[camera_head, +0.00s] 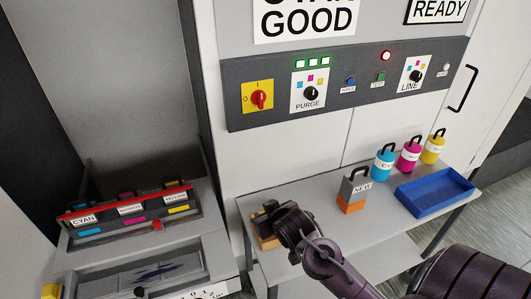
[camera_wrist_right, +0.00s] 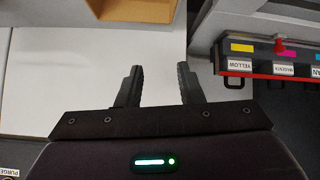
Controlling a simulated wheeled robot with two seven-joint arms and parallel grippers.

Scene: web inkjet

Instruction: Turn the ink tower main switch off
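The main switch (camera_head: 259,97) is a red rotary knob on a yellow plate, at the left end of the dark control panel (camera_head: 237,118) in the head view. Its handle looks about upright; the small marks on the plate are too small to read. My right gripper (camera_head: 266,215) is low over the left end of the grey table, below and apart from the switch. In the right wrist view its two fingers (camera_wrist_right: 159,84) are spread with nothing between them. The switch does not show in the wrist view. My left gripper is not in view.
A grey NEW box (camera_head: 355,187), several coloured bottles (camera_head: 384,164) and a blue tray (camera_head: 436,191) stand on the table. An ink cartridge unit (camera_head: 128,207) is at left. PURGE and LINE knobs share the panel.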

